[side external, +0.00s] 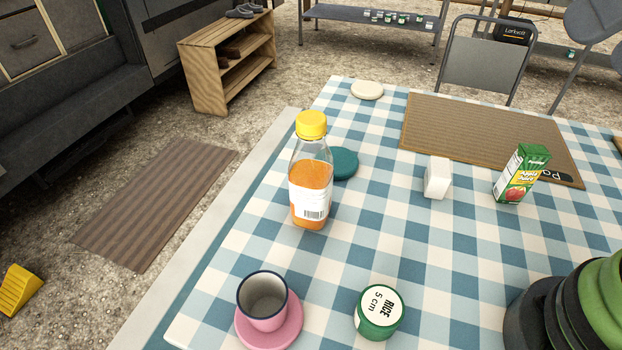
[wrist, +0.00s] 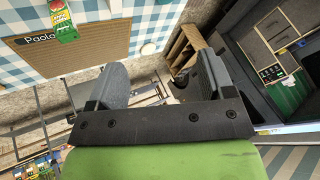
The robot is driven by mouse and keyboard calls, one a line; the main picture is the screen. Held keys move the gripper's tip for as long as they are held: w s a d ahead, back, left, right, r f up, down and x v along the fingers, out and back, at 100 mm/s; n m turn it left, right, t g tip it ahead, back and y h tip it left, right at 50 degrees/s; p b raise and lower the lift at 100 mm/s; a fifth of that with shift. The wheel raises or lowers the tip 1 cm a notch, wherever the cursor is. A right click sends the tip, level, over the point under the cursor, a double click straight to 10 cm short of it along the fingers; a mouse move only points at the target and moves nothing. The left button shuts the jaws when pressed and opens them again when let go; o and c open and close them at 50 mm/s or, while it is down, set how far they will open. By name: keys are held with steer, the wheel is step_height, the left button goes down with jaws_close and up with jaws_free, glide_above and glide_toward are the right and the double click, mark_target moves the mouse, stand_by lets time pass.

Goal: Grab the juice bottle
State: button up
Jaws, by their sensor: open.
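The juice bottle (side external: 311,175) stands upright on the checkered tablecloth, left of the table's middle in the side view. It is clear, with orange juice, a white label with a barcode and a yellow cap. I cannot make it out in the wrist view. My gripper (wrist: 160,85) shows in the wrist view with its two grey fingers spread apart and nothing between them. In the side view only a green and black part of my arm shows at the lower right, well apart from the bottle, and the fingers are out of frame.
A teal disc (side external: 343,163) lies just behind the bottle. A pink cup (side external: 264,299) on a pink saucer and a green rice tin (side external: 380,312) stand in front. A white block (side external: 437,178), a juice carton (side external: 521,174) and a brown mat (side external: 480,135) are to the right.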

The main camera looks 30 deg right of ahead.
steer(key=w+a+r+m+g, duration=0.15)
steer(key=w+a, duration=0.25)
steer(key=w, duration=0.4)
steer(key=m+g+h, duration=0.3)
steer(key=g, duration=0.1)
glide_above(311, 118)
steer(key=f, duration=0.9)
steer(key=shift+s+a, duration=0.15)
steer(key=shift+s, duration=0.15)
steer(key=shift+a+f, duration=0.15)
steer(key=shift+f, duration=0.2)
steer(key=f, duration=0.6)
steer(key=w+f, duration=0.1)
steer(key=f, duration=0.2)
steer(key=shift+d+f, duration=0.25)
steer(key=shift+d, duration=0.15)
jaws_close()
